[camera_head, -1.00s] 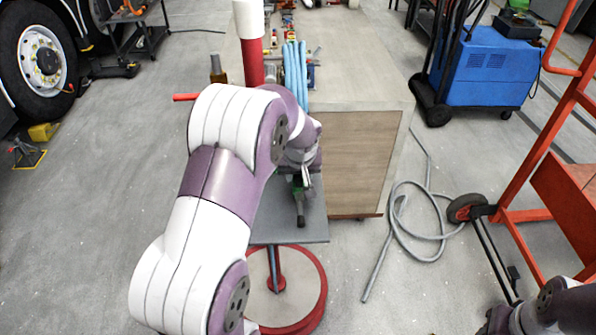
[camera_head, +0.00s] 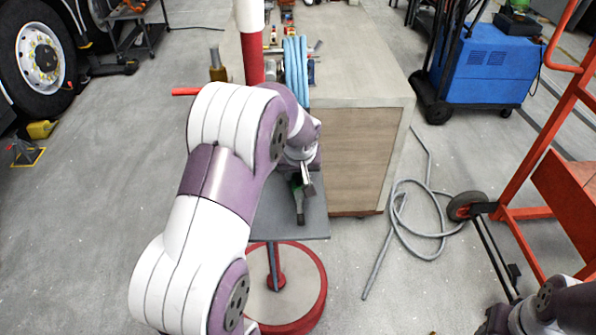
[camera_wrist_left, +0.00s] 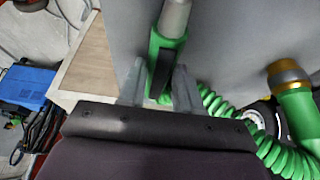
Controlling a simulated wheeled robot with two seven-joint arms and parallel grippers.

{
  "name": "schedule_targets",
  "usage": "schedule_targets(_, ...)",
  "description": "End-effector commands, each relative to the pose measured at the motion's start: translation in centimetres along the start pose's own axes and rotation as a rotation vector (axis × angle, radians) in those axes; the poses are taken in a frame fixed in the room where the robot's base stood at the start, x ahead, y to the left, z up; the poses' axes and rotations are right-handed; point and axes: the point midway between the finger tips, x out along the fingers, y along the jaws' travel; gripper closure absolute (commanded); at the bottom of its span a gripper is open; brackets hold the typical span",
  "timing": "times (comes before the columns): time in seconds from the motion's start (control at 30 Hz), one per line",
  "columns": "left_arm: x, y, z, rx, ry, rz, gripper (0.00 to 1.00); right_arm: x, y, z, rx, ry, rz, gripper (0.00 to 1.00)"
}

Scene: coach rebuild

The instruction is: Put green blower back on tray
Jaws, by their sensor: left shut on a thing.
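The green blower (camera_wrist_left: 165,48) has a green body and a grey nozzle, with a coiled green hose (camera_wrist_left: 216,102) close by. My left gripper (camera_wrist_left: 158,82) is shut on its body, with one metal finger on each side. In the head view the blower (camera_head: 299,208) shows below my left wrist, in front of the grey tray (camera_head: 312,227). I cannot tell whether the blower touches the tray. My right gripper is out of view; only part of that arm shows at the bottom right.
The tray stands on a post with a round red-rimmed base (camera_head: 318,300). A wooden cabinet (camera_head: 362,160) is directly behind it. A red post (camera_head: 252,58) rises behind my arm. A grey hose (camera_head: 393,235) lies on the floor at right, near a red trolley (camera_head: 520,216).

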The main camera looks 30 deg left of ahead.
Motion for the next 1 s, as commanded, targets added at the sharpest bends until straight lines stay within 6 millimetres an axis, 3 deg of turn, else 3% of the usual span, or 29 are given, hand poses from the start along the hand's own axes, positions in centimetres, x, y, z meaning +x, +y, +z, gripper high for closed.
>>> schedule_targets(0.33,0.2,0.0,0.2,0.000,-0.005,-0.001,1.00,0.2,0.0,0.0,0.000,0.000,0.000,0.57)
schedule_targets(0.37,0.3,0.0,0.3,0.000,-0.005,-0.001,0.63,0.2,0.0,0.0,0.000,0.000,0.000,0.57)
schedule_targets(0.43,0.3,0.0,0.3,0.000,-0.005,-0.001,0.41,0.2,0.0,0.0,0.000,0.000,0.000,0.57)
schedule_targets(0.47,0.2,0.0,0.2,0.000,-0.005,-0.001,0.37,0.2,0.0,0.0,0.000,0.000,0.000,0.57)
schedule_targets(0.77,0.0,0.0,0.2,0.000,-0.003,-0.001,0.37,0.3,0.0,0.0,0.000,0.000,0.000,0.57)
schedule_targets(0.87,-1.4,0.0,0.1,-0.001,0.000,0.000,0.37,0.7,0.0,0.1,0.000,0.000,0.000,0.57)
schedule_targets(1.0,-5.2,0.1,0.1,-0.001,0.003,0.003,0.37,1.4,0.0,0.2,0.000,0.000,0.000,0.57)
